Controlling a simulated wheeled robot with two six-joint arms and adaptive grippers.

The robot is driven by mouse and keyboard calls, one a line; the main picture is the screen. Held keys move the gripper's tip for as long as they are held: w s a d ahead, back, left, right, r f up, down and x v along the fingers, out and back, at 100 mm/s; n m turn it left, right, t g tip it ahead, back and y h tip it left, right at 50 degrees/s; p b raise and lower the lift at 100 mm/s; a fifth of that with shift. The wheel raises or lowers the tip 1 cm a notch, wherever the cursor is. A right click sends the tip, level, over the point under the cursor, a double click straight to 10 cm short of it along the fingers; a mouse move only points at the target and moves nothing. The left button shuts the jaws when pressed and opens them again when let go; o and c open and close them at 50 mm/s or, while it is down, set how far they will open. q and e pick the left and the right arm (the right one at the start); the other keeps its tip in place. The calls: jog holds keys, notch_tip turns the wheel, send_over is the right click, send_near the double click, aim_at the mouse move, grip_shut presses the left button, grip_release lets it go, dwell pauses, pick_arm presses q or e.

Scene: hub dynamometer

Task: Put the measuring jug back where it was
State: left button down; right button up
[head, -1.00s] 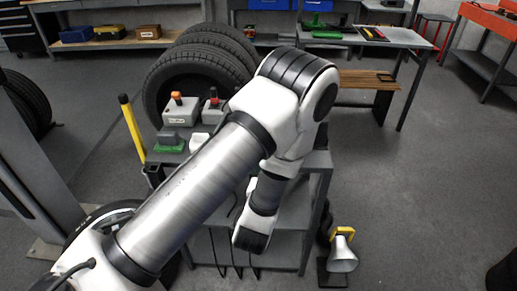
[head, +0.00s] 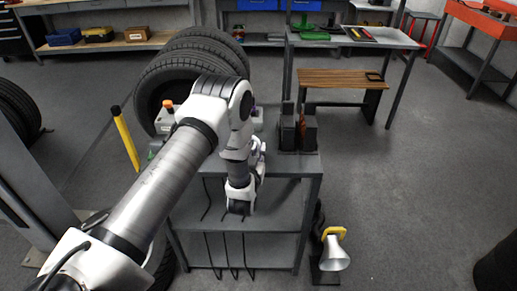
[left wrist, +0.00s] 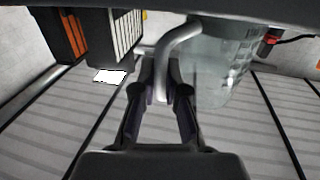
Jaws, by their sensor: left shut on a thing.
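The measuring jug (left wrist: 222,65) is clear, with pale markings and a grey-white handle (left wrist: 178,45), in the left wrist view. My left gripper (left wrist: 160,85) is shut on that handle, with the jug's body to the right of the fingers. I cannot tell whether the jug's base touches the grey ribbed surface (left wrist: 225,140) below. In the head view my left arm reaches over the grey cart (head: 275,212), and its wrist hides the jug. My right gripper is not in view.
Dark upright boxes (head: 298,130) stand on the cart's top at the right; dark boxes also show upper left in the wrist view (left wrist: 105,38). A grey control box with an orange button (head: 166,115) is partly behind my arm. A yellow post (head: 125,138) stands left. Tyres (head: 190,68) are behind.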

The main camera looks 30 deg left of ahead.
pick_arm(q)
jog(key=c, duration=1.2)
grip_release()
jog(key=shift+f, duration=0.1)
jog(key=shift+s+d+r, duration=0.1)
jog(key=shift+r, duration=0.15)
jog(key=b+v, duration=0.2)
jog(key=v, duration=1)
jog(key=s+d+f+m+g+h, duration=0.1)
jog(key=s+d+f+g+h, duration=0.15)
jog(key=f, duration=0.35)
jog(key=s+d+f+g+h, duration=0.1)
jog(key=s+f+g, duration=0.3)
jog(key=f, duration=0.3)
jog(key=s+d+f+m+g+h, duration=0.1)
jog(key=s+f+g, duration=0.1)
jog(key=s, duration=0.5)
jog(key=s+d+f+g+h, duration=0.1)
jog(key=s+d+f+g, duration=0.1)
jog(key=s+g, duration=0.3)
jog(key=s+d+f+m+g+h, duration=0.1)
jog(key=s+d+f+g, duration=0.1)
jog(key=s, duration=0.6)
jog(key=shift+s+f+m+g, duration=0.35)
jog(key=shift+f+g, duration=0.2)
jog(key=shift+g, duration=0.3)
